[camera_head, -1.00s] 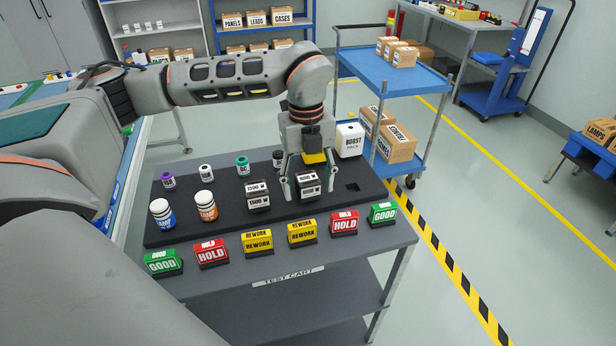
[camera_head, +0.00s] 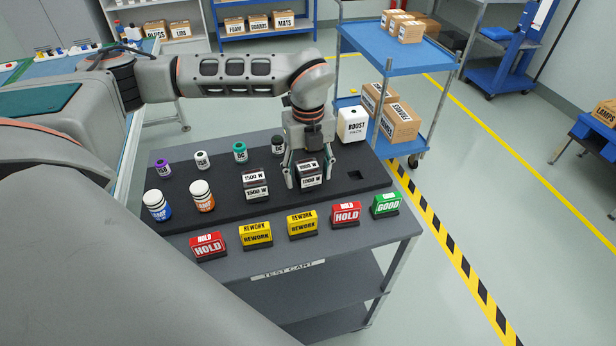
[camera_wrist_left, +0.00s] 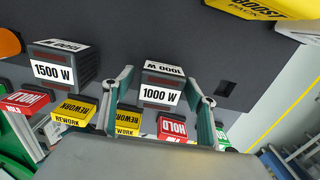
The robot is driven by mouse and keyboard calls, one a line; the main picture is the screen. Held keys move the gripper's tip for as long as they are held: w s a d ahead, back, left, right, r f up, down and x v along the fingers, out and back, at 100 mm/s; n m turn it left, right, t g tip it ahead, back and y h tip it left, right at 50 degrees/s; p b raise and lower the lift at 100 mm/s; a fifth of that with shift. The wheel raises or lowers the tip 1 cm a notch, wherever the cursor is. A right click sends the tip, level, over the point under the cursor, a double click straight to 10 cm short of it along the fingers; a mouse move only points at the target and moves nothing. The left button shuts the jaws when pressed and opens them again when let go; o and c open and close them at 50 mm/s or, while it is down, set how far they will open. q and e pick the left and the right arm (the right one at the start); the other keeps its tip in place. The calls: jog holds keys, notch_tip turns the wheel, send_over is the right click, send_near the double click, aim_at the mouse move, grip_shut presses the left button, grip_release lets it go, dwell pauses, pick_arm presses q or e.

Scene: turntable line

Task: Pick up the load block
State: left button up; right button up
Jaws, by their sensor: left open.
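Two dark load blocks with white labels stand on the black tray (camera_head: 225,222). The 1000 W block (camera_head: 311,181) is at the right and the 1500 W block (camera_head: 256,192) is to its left. In the left wrist view the 1000 W block (camera_wrist_left: 161,85) lies between my fingers, and the 1500 W block (camera_wrist_left: 62,62) is left of them. My left gripper (camera_head: 310,180) is open, pointing down, with one finger on each side of the 1000 W block. I cannot tell whether the fingers touch it. My right gripper is out of view.
Bottles (camera_head: 203,196) and small jars stand left on the tray. A row of HOLD, REWORK and GOOD signs (camera_head: 302,225) lines the cart's front edge. A rectangular slot (camera_head: 354,175) is right of the block.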

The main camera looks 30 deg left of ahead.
pick_arm(q)
jog(key=shift+f, duration=0.4)
jog(key=shift+c, duration=0.4)
grip_shut()
jog(key=shift+r, duration=0.2)
notch_tip(320, 180, up, 20)
jog(key=shift+f, duration=0.15)
